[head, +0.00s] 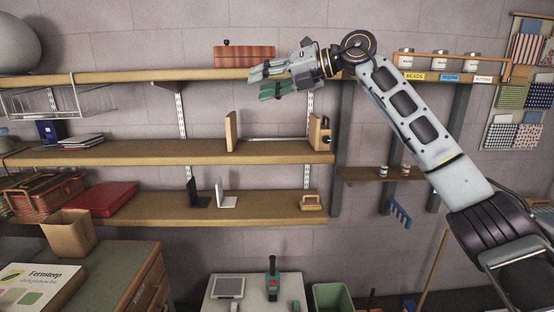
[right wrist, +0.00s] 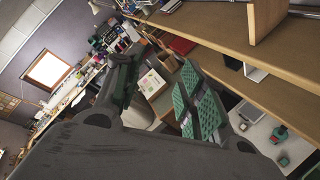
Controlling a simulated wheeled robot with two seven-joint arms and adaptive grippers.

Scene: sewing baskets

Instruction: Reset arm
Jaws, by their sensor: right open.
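My right gripper (head: 272,82) is at the upper middle of the head view, its arm reaching in from the right. Its fingers point left, in front of the top shelf. The fingers are apart with nothing between them. The right wrist view also shows the two green-padded fingers (right wrist: 160,95) spread and empty, with the room behind them. My left gripper is in neither view.
Three long wooden shelves span the wall; the middle shelf (head: 170,153) holds a wooden upright (head: 231,131). A red-brown box (head: 245,56) stands on the top shelf behind the gripper. A wicker basket (head: 45,197) is at left. A white table (head: 257,297) stands below.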

